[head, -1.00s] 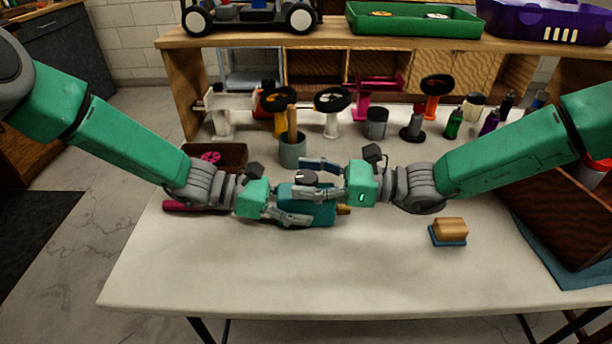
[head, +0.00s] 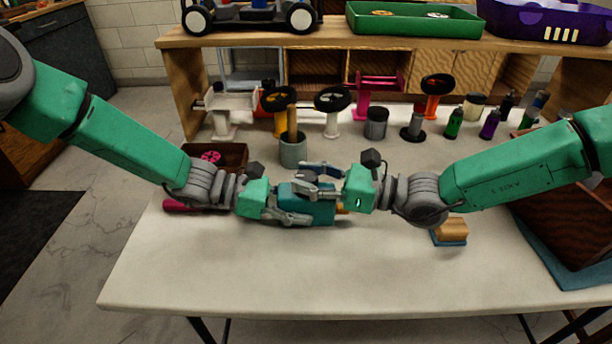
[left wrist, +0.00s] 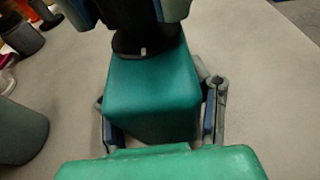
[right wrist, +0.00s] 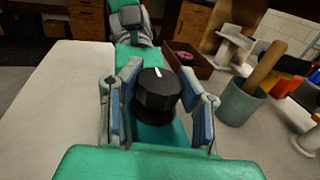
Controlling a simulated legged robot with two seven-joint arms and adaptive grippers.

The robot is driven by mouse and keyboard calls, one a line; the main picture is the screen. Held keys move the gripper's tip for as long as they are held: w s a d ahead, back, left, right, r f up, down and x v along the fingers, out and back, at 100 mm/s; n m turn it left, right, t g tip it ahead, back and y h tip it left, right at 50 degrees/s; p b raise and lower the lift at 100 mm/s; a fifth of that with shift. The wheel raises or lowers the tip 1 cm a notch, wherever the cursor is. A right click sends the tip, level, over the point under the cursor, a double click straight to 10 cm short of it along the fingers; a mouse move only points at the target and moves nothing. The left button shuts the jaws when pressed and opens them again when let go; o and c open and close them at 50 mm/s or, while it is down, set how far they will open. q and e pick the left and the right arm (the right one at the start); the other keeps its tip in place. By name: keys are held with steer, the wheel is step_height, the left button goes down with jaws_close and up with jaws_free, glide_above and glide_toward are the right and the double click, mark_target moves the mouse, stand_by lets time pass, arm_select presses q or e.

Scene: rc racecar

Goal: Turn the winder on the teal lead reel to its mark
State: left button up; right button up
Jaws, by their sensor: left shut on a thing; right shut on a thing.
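The teal lead reel (head: 322,212) is a teal box on the table, with a black round winder (head: 304,177) on top. My left gripper (head: 300,204) is shut on the reel's body; the left wrist view shows the teal box (left wrist: 155,95) between its fingers. My right gripper (head: 318,178) is shut on the winder from the right side. In the right wrist view the winder (right wrist: 158,95) stands between the two fingers, a white line on its top pointing away. In the left wrist view a small pale mark (left wrist: 143,50) shows on the black part above the box.
A wooden block on a blue base (head: 450,231) lies under my right forearm. Behind are a grey cup with a wooden handle (head: 292,152), a brown tray (head: 236,156), several spool stands and bottles. The front of the table is clear.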

arm_select(q)
steer(key=shift+f, duration=0.1)
arm_select(e)
steer(key=shift+w, duration=0.1)
steer(key=o, duration=1.3)
steer(key=shift+c, duration=0.2)
steer(key=v, duration=1.2)
steer(key=shift+d, duration=0.1)
arm_select(q)
steer(key=o, duration=1.2)
steer(key=shift+c, duration=0.2)
